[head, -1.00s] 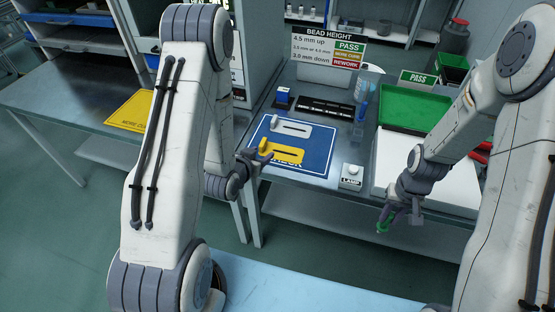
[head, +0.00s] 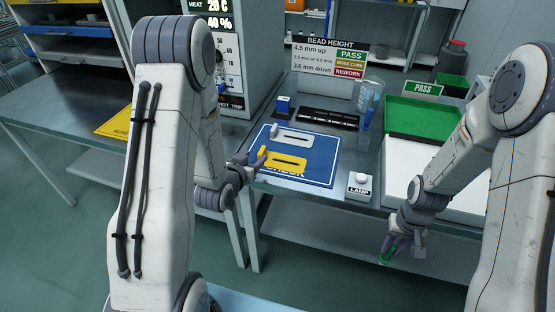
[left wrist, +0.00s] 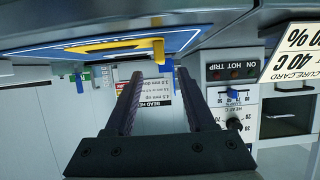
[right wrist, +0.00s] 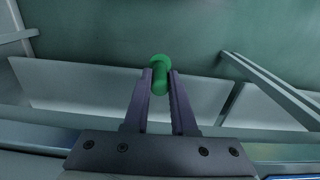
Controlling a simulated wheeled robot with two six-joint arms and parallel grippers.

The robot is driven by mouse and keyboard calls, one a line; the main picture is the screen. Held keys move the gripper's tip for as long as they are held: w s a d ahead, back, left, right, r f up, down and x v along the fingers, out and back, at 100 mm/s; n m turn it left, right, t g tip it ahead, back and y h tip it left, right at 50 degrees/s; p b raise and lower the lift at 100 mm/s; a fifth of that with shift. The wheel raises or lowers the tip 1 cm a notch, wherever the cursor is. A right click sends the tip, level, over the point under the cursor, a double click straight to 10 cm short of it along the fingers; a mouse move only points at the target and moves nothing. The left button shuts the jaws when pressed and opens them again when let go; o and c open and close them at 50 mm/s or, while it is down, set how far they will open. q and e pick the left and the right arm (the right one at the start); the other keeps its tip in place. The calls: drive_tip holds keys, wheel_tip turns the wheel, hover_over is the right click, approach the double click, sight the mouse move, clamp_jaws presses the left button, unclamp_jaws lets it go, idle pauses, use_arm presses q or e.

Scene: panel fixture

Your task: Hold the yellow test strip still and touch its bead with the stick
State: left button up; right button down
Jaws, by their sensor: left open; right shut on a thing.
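The yellow test strip (head: 287,164) lies on the blue mat (head: 318,177) on the bench, with a dark slot along it and a raised yellow tab at its left end. It also shows in the left wrist view (left wrist: 105,47). I cannot make out its bead. My left gripper (head: 260,161) is open and empty at the mat's left edge, close to the tab. The tab (left wrist: 158,52) appears just beyond the gap between the fingertips. My right gripper (right wrist: 160,76) is shut on the green stick (right wrist: 159,66), out in front of the bench, well away from the strip.
A grey-white strip (head: 293,137) lies behind the yellow one. A lamp button box (head: 359,186) stands right of the mat. A green tray (head: 421,117) is at the right.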

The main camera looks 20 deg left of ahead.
sight(261, 151)
use_arm(q)
drive_tip(key=shift+w+f, duration=0.25)
drive_tip(key=shift+w, duration=0.15)
use_arm(e)
drive_tip(key=shift+f, duration=0.6)
use_arm(q)
drive_tip(key=p+x, duration=0.1)
drive_tip(key=x, duration=0.4)
drive_tip(key=shift+w+r, duration=0.1)
drive_tip(key=shift+w, duration=0.05)
use_arm(e)
drive_tip(key=shift+r, duration=0.5)
use_arm(q)
drive_tip(key=shift+w+f, duration=0.35)
drive_tip(key=shift+w, duration=0.3)
drive_tip(key=shift+c, duration=0.3)
clamp_jaws()
use_arm(e)
drive_tip(key=shift+r, duration=0.1)
